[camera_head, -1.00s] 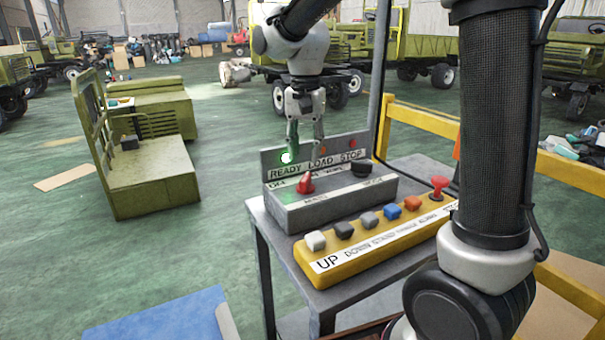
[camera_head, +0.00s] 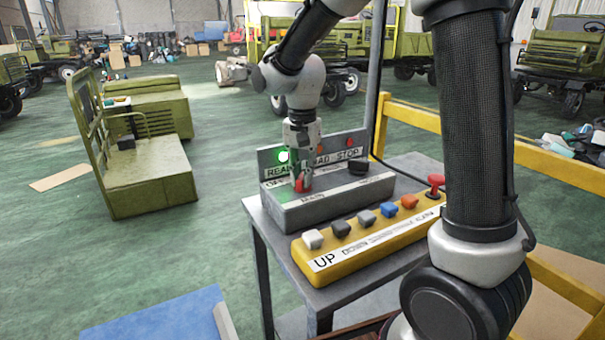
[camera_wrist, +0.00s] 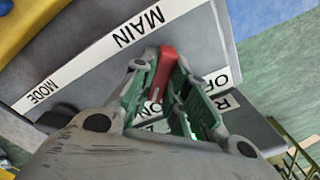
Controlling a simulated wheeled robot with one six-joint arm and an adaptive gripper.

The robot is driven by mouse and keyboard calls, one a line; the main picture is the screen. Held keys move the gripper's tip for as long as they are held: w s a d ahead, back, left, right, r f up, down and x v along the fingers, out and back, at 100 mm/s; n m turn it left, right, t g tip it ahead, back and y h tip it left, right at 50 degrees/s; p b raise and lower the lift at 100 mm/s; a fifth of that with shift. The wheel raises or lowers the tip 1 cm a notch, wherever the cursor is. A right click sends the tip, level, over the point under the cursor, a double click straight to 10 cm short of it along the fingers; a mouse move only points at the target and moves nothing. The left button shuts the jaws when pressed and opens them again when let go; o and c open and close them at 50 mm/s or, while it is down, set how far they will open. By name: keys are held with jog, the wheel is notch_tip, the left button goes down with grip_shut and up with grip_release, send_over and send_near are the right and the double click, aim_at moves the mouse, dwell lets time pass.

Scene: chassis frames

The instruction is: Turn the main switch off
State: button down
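The main switch is a red knob (camera_head: 301,184) on the grey control box (camera_head: 335,203), above the label MAIN. It also shows in the wrist view (camera_wrist: 165,66), between my fingers. My gripper (camera_head: 300,182) points down over the knob, with one finger on each side of it. In the wrist view my gripper (camera_wrist: 162,85) has its green-padded fingers apart around the knob; whether they touch it is hard to tell. The OFF and ON labels are partly hidden by the fingers. The green READY lamp (camera_head: 284,156) is lit.
A black MODE knob (camera_head: 357,166) sits right of the main switch. In front is a yellow pendant (camera_head: 318,262) with several buttons and a red mushroom button (camera_head: 436,183). Both stand on a grey cart (camera_head: 262,217). A yellow rail (camera_head: 410,116) runs behind.

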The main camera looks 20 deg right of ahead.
jog(key=shift+n, duration=0.3)
jog(key=n, duration=0.8)
jog(key=shift+n, duration=0.4)
jog(key=n, duration=0.4)
jog(key=shift+n, duration=2.2)
jog(key=c, duration=1.4)
grip_release()
